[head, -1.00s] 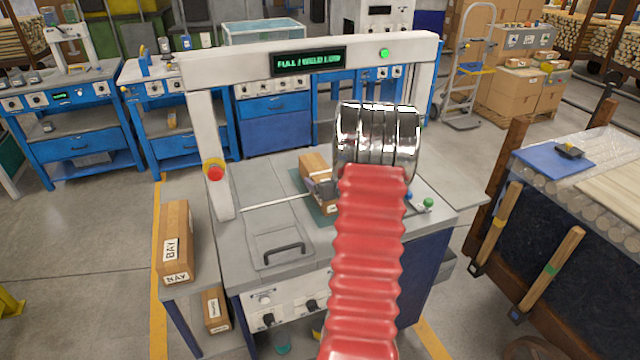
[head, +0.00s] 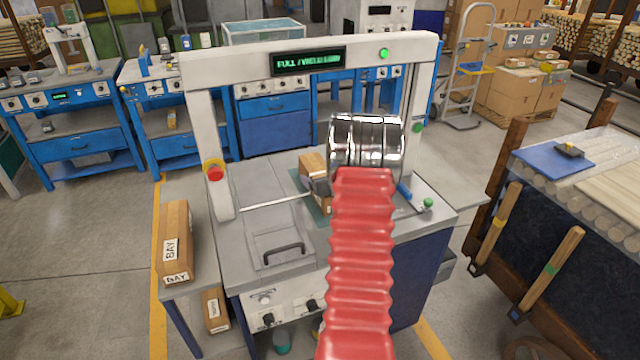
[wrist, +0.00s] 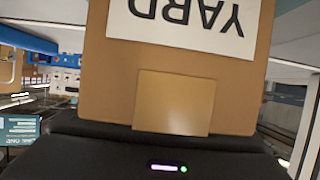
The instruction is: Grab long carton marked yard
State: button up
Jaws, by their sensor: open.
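The long brown carton (head: 313,164) lies on the bed of the grey frame machine, partly hidden behind my red-sleeved arm. In the wrist view the carton (wrist: 185,60) fills the middle, close up. Its white label reads YARD upside down, with a plain tan patch below it. My gripper (head: 322,188) shows as a small dark piece at the near end of the carton, mostly hidden by my arm. Its black body (wrist: 165,155) spans the bottom of the wrist view, close to the carton. It is open; whether it touches the carton cannot be told.
The machine's white arch (head: 200,130) stands around the bed, with a red button (head: 214,170) on its left post. A carton marked BAY (head: 175,240) lies on the left side shelf, a smaller carton (head: 215,310) below. A wooden-posted cart (head: 590,200) stands right.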

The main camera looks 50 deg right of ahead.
jog(key=shift+r, duration=0.1)
jog(key=c, duration=1.7)
jog(key=shift+r, duration=0.1)
notch_tip(320, 180, up, 10)
jog(key=shift+f, duration=0.1)
